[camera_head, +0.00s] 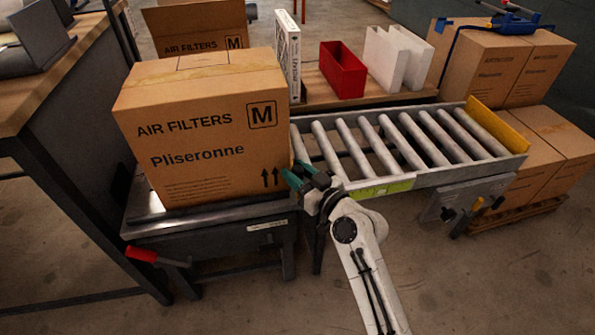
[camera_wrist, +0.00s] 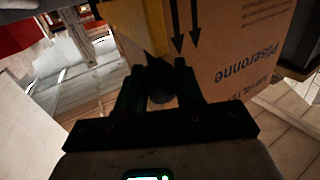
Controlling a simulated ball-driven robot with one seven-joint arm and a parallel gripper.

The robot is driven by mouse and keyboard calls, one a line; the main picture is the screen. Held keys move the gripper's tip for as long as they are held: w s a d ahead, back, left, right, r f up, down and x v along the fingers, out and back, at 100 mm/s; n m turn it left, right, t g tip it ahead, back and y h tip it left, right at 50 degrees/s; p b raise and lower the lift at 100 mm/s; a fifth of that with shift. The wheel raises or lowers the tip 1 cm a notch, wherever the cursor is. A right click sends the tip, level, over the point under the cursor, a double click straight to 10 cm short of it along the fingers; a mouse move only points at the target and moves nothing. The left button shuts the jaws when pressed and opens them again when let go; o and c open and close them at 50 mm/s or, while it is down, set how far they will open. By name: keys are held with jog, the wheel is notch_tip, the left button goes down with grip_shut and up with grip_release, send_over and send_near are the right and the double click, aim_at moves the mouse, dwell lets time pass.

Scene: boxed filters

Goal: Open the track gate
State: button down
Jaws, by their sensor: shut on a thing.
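The track gate shows as a yellow plate (camera_wrist: 146,25) in the wrist view, beside the carton's printed face. A dark round knob (camera_wrist: 160,82) sits at its near end. My gripper (camera_wrist: 158,74) is shut on this knob, with one finger on each side. In the head view my gripper (camera_head: 305,178) is at the near left corner of the roller track (camera_head: 385,184), right next to the carton. The gate itself is hidden there by the carton and my gripper.
A large Pliseronne carton (camera_head: 205,130) stands on a metal table (camera_head: 150,222) left of the rollers. A yellow end plate (camera_head: 498,124) closes the track's right end. A red bin (camera_head: 343,70) and white filters (camera_head: 395,55) stand behind. More cartons (camera_head: 490,65) are stacked at right.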

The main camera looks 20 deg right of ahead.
aim_at(288, 150)
jog(key=shift+m+g, duration=0.3)
jog(key=shift+g, duration=0.4)
jog(key=shift+w+r+p, duration=0.25)
jog(key=shift+r+p, duration=0.95)
jog(key=shift+p, duration=0.3)
jog(key=shift+w+r+p, duration=0.25)
jog(key=shift+r+p, duration=0.9)
jog(key=shift+p, duration=0.3)
jog(key=c, duration=0.8)
grip_release()
jog(key=shift+c, duration=0.2)
jog(key=shift+f, duration=0.1)
jog(key=shift+s+d, duration=0.1)
jog(key=v, duration=1)
jog(key=shift+s, duration=0.4)
